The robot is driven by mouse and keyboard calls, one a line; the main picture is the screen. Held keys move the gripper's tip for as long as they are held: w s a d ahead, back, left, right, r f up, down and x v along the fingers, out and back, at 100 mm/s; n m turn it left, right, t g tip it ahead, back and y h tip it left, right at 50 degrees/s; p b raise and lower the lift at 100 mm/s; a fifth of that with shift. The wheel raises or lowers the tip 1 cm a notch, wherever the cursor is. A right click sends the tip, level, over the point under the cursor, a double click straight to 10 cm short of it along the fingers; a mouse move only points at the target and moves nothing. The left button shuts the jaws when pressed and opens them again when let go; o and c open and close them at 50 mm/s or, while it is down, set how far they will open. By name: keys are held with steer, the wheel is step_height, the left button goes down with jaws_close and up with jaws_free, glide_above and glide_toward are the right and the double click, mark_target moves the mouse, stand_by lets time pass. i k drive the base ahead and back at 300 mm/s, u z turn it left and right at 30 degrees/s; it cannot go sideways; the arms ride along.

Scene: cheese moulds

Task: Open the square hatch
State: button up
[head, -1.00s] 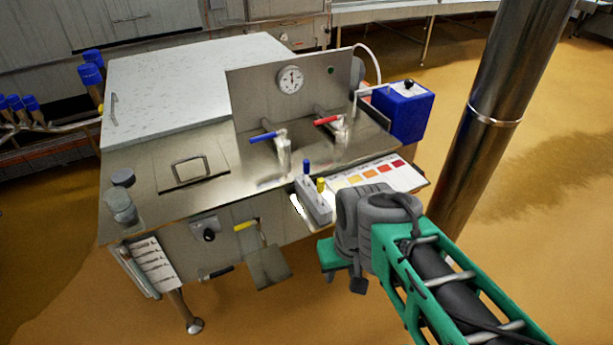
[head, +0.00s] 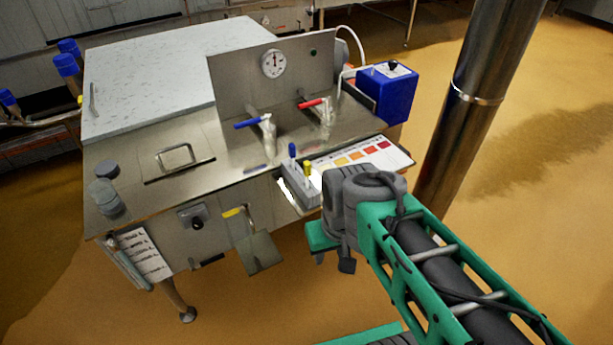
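The square hatch (head: 196,167) is a flat metal panel set in the left part of the steel worktop, with a dark gap line along its front edge. It looks closed. A loop handle (head: 176,157) stands on it. My arm reaches in from the lower right, with its grey joint to the right of the hatch and well apart from it. My gripper's fingers do not show in this view.
A steel column (head: 480,100) stands beside the arm.

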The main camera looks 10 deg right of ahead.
mark_target(171, 143)
steer(key=u, duration=0.25)
steer(key=i, duration=0.45)
steer(key=u, duration=1.3)
steer(key=i, duration=0.95)
steer(key=u, duration=1.05)
